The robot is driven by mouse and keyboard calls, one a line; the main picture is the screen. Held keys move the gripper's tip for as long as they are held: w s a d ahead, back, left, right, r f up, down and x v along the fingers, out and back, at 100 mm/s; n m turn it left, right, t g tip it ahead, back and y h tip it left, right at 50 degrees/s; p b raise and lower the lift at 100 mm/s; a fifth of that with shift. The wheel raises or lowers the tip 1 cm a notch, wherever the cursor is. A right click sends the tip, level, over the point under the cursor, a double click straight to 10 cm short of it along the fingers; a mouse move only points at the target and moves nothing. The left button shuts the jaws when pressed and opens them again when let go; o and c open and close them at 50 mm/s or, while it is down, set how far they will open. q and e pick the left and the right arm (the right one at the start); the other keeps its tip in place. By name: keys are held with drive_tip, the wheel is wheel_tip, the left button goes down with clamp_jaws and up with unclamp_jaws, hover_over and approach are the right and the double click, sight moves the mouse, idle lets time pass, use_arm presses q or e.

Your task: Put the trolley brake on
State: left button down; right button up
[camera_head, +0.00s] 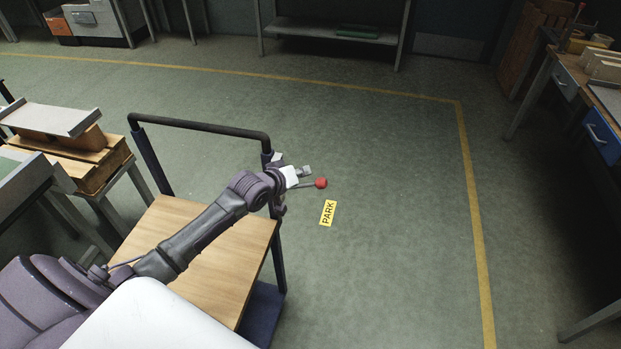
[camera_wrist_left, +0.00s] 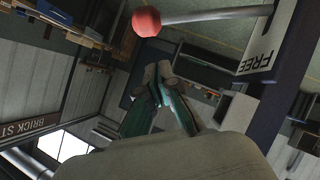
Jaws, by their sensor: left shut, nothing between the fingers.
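The trolley (camera_head: 215,250) has a wooden deck, dark blue posts and a black push bar. A thin brake lever with a red knob (camera_head: 321,183) sticks out to the right near the post's top. A yellow PARK label (camera_head: 328,213) shows just below the knob. In the left wrist view, the red knob (camera_wrist_left: 146,21) and its rod (camera_wrist_left: 215,14) are near the top edge, and a white FREE label (camera_wrist_left: 262,52) is beside the blue post (camera_wrist_left: 293,75). My left gripper (camera_wrist_left: 163,82) is shut and empty, apart from the knob in that picture. My right gripper is out of view.
A bench with wooden boxes (camera_head: 110,160) stands left of the trolley. A workbench with a blue drawer (camera_head: 600,135) is at the right, and a shelf (camera_head: 330,32) is at the back. The floor (camera_head: 400,200) right of the trolley is clear, with a yellow line (camera_head: 472,200) beyond.

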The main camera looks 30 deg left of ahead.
sight(317, 183)
use_arm(q)
drive_tip(key=shift+w+d+f, duration=0.25)
drive_tip(key=shift+d+f, duration=0.25)
drive_tip(key=shift+f, duration=0.25)
drive_tip(key=shift+w+d+f, duration=0.2)
drive_tip(key=shift+d+f, duration=0.3)
drive_tip(key=shift+f, duration=0.25)
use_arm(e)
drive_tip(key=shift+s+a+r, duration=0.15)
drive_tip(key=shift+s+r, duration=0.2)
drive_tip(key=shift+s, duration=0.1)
use_arm(q)
drive_tip(key=shift+d+p, duration=0.1)
drive_tip(key=shift+p, duration=0.25)
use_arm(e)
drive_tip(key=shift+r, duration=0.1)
use_arm(q)
drive_tip(key=shift+w+d+f+m+y+p, duration=0.1)
drive_tip(key=shift+d+f+m+y+p, duration=0.35)
drive_tip(key=shift+f, duration=0.1)
wheel_tip(317, 183, down, 10)
drive_tip(key=d+m+g+y+b, duration=0.2)
drive_tip(key=m+y+b, duration=0.2)
drive_tip(key=b, duration=0.2)
drive_tip(key=shift+w+y, duration=0.3)
drive_tip(key=shift+y, duration=0.05)
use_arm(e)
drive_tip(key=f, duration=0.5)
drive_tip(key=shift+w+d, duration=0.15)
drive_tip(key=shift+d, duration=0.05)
